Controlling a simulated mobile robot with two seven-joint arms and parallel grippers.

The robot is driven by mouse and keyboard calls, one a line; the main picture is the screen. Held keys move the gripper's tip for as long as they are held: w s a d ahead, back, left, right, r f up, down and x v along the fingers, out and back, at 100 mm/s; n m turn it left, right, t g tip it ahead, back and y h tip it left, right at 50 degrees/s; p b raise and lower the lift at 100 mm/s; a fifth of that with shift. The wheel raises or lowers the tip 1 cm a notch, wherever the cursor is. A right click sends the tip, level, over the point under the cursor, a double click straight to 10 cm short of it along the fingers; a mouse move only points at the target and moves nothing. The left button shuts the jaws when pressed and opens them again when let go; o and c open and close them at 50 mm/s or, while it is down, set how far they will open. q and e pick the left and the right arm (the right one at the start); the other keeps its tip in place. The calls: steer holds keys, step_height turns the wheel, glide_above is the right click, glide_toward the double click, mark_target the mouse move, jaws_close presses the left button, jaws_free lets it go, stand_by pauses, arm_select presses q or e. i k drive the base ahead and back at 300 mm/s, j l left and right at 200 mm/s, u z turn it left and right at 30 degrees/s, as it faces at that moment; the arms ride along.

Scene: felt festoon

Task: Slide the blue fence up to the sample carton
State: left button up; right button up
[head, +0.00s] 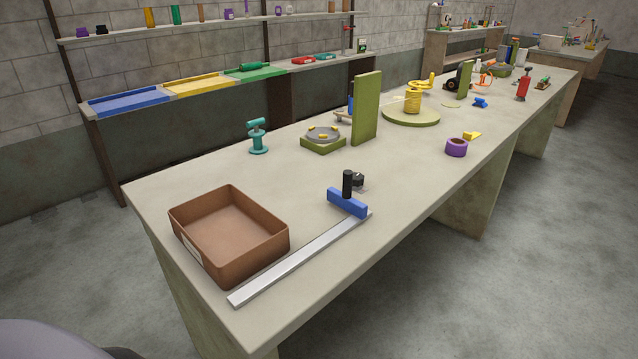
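The blue fence (345,204) is a short blue block that sits across the far end of a straight silver rail (297,263) on the long workbench. A black upright knob (347,183) stands at its far side. The sample carton appears to be the open brown box (257,264) with a pale label on its near left side. It stands beside the near part of the rail, and its inside looks empty. Bare bench lies between the carton and the fence, so they are apart. Neither of my grippers shows in the head view.
A purple tape roll (456,147) lies to the right. The bench's front edge runs close to the rail.

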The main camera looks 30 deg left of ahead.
mark_target(344, 198)
steer(key=k+j, duration=0.1)
steer(key=j, duration=1.05)
steer(key=k+j, duration=0.15)
steer(key=j, duration=0.4)
